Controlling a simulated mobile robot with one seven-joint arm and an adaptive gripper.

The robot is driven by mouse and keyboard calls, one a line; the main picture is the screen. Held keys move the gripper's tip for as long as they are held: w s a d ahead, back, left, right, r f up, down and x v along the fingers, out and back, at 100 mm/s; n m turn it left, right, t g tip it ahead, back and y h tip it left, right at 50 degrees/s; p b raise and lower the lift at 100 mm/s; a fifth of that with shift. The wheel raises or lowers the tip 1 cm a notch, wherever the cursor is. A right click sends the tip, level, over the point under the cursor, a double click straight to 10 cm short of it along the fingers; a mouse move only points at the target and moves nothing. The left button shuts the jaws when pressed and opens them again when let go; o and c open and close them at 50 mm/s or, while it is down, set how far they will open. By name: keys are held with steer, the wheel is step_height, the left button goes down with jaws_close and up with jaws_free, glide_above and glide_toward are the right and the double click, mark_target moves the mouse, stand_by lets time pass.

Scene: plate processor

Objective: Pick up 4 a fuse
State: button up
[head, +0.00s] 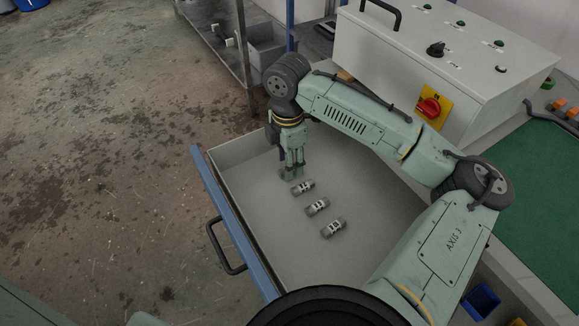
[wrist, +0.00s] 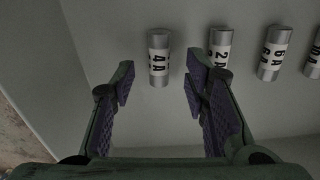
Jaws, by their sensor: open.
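The 4 A fuse (wrist: 159,57) is a grey cylinder with metal ends and a white label. In the wrist view it lies between the two fingers of my gripper (wrist: 158,78), slightly ahead of the pads. My gripper is open, and contact with the fuse cannot be made out. In the head view my gripper (head: 292,168) points down into the open drawer, and its fingers largely hide the fuse there.
The 2 A fuse (wrist: 221,48) is close beside my right finger. The 6 A fuse (wrist: 272,54) and another fuse (wrist: 314,54) lie farther right. The drawer (head: 235,172) has low walls. A grey control box (head: 450,60) stands behind my arm.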

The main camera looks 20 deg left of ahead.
step_height(320, 180, down, 2)
steer(key=shift+f, duration=0.1)
jaws_close()
stand_by(0.5)
